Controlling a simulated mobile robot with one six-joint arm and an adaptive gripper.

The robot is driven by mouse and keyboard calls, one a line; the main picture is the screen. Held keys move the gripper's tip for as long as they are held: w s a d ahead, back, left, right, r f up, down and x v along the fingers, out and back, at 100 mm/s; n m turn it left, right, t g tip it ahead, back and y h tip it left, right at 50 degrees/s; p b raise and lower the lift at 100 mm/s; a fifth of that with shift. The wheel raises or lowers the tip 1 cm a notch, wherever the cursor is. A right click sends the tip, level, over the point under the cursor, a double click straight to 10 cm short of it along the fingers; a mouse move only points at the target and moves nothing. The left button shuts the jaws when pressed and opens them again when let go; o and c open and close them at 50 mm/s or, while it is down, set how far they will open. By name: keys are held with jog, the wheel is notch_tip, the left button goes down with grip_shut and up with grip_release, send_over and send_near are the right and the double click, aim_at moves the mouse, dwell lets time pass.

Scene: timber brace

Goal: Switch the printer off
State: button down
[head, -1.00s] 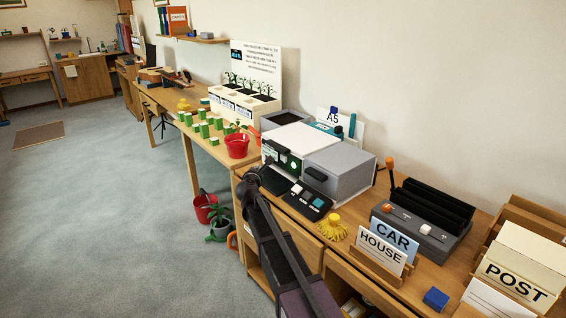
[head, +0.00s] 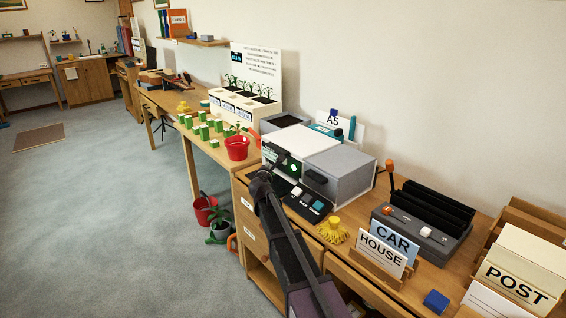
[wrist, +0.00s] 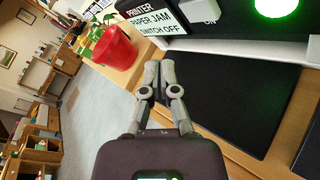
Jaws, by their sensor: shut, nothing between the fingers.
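The printer (head: 305,144) is a white and grey box on the wooden counter. A green lamp (head: 294,165) is lit on its dark front, and the lamp shows large in the wrist view (wrist: 276,6). A label (wrist: 152,24) there reads PRINTER, PAPER JAM, SWITCH OFF. Right of the label the word ON shows on the front panel (wrist: 210,22), with a switch partly cut off above it. My gripper (wrist: 160,70) is shut and empty, below the label and apart from it, beside a flat black pad (wrist: 240,95). In the head view, my arm hides part of the printer's lower front.
A red pot (head: 237,148) with a plant stands left of the printer. A small button panel (head: 307,201) and a yellow object (head: 333,231) are on the counter in front. CAR (head: 392,240) and HOUSE (head: 380,252) cards stand to the right. The floor on the left is open.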

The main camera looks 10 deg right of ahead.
jog(key=shift+w+d, duration=0.5)
jog(key=shift+d, duration=0.4)
jog(key=shift+w+d, duration=0.5)
jog(key=shift+d, duration=0.35)
jog(key=shift+w+d, duration=0.4)
jog(key=shift+d, duration=0.35)
dwell(1.3)
jog(key=shift+a, duration=0.15)
dwell(0.3)
jog(key=shift+s+a, duration=0.4)
jog(key=shift+a, duration=0.2)
jog(key=shift+s+a, duration=0.4)
jog(key=shift+a, duration=0.3)
jog(key=shift+s+a, duration=0.45)
jog(key=shift+a, duration=0.3)
jog(key=shift+s+a, duration=0.4)
jog(key=shift+a, duration=0.3)
jog(key=shift+s, duration=0.1)
